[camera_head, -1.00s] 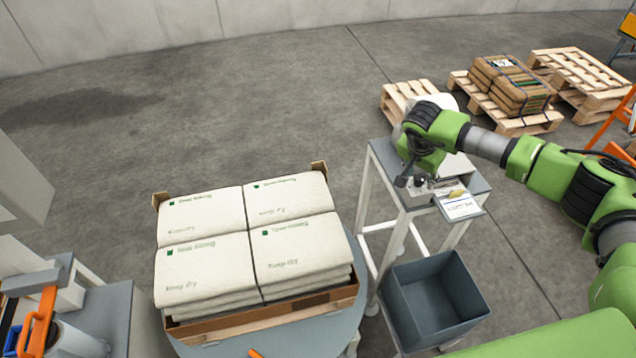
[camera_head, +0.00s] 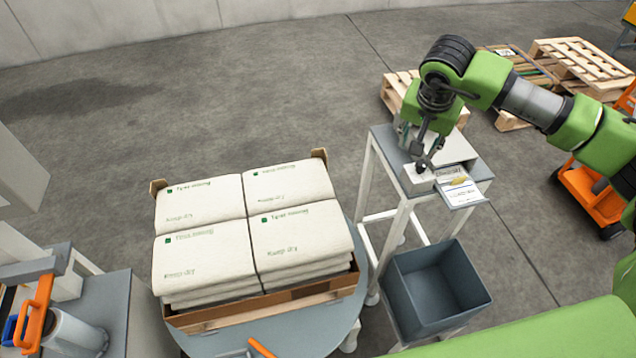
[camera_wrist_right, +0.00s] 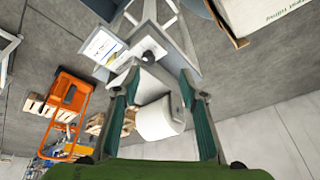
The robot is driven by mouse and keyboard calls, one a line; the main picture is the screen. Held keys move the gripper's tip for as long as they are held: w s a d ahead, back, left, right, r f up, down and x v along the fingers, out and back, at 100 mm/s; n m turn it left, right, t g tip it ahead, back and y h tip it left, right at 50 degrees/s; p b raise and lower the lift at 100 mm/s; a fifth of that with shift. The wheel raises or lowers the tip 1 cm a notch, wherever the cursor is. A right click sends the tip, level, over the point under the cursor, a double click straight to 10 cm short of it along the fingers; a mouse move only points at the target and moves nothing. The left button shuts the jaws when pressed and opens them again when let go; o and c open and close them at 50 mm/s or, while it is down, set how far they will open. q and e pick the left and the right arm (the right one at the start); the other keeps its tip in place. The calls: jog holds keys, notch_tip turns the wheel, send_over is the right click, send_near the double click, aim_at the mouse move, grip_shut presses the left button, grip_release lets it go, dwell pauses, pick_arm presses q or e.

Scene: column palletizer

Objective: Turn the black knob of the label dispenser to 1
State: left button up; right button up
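The label dispenser (camera_head: 413,184) is a pale box on a small grey stand, with a printed label (camera_head: 459,189) sticking out at its right front. Its black knob (camera_head: 420,168) is on the front; the knob also shows in the right wrist view (camera_wrist_right: 148,56). The number it points to is too small to read. My right gripper (camera_head: 428,158) is over the dispenser, close to the knob. In the right wrist view its two fingers (camera_wrist_right: 158,77) are apart with nothing between the tips, and the knob lies beyond them. My left gripper is not in view.
An open grey bin (camera_head: 436,290) stands below the stand (camera_head: 382,145). To the left, stacked white sacks (camera_head: 205,262) fill a cardboard tray on a round table (camera_head: 290,340). Wooden pallets (camera_head: 590,70) and an orange pallet truck (camera_head: 590,195) stand behind at the right.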

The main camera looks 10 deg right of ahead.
jog(key=s+a+f+y, duration=0.1)
jog(key=a+y, duration=0.2)
jog(key=a, duration=0.4)
jog(key=s+a+f+m+y, duration=0.1)
jog(key=a+y, duration=0.2)
jog(key=a, duration=0.5)
jog(key=s+a+f+m+g+y, duration=0.1)
jog(key=s+a+y, duration=0.1)
jog(key=a, duration=0.6)
jog(key=shift+f+y, duration=0.3)
jog(key=shift+y, duration=0.1)
